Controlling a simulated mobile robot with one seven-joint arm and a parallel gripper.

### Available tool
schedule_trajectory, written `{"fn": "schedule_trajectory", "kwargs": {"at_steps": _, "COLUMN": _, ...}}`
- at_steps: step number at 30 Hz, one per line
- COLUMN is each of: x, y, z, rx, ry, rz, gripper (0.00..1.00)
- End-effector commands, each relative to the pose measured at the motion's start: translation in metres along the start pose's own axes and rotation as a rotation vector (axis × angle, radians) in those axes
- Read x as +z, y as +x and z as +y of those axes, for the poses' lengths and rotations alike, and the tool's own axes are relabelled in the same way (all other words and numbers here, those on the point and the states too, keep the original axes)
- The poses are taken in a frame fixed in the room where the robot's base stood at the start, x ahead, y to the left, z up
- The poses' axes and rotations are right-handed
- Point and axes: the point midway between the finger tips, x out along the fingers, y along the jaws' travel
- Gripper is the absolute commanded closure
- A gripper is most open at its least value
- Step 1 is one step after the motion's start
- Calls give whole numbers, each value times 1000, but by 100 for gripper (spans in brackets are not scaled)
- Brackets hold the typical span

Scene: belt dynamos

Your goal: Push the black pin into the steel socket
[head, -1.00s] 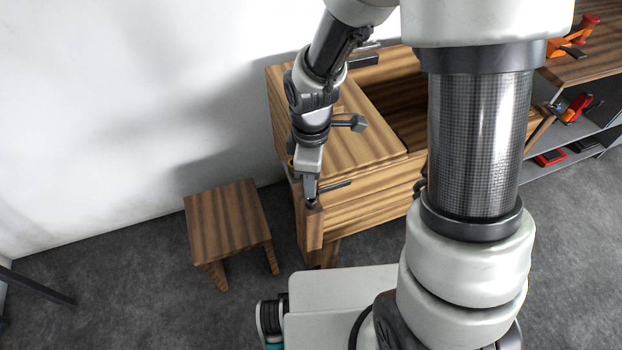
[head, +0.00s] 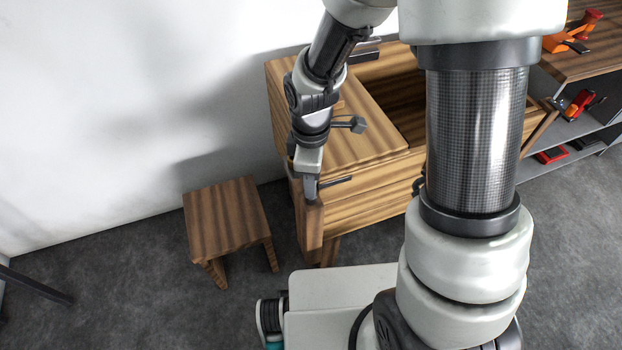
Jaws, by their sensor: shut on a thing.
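My gripper (head: 311,190) points down at the front left corner of the wooden workbench (head: 375,150). Its fingers are shut, with their tips at the top end of an upright wooden block (head: 313,222). What they hold is too small and too covered by the fingers to see clearly; it fits the black pin. I cannot make out the steel socket, which the fingertips or the block hide. I cannot tell how deep the pin sits.
A dark rod (head: 337,182) sticks out just right of the fingers. A wooden stool (head: 227,212) is at left by the white wall. A shelf (head: 575,135) with red tools is at right.

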Motion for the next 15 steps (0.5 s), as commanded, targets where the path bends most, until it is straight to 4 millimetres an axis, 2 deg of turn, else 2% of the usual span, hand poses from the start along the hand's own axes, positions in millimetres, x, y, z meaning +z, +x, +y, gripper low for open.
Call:
{"fn": "schedule_trajectory", "kwargs": {"at_steps": 14, "x": 0, "y": 13, "z": 0, "rx": -1, "ry": 0, "rz": 0, "gripper": 100}}
{"fn": "schedule_trajectory", "kwargs": {"at_steps": 15, "x": 0, "y": 12, "z": 0, "rx": -1, "ry": 0, "rz": 0, "gripper": 74}}
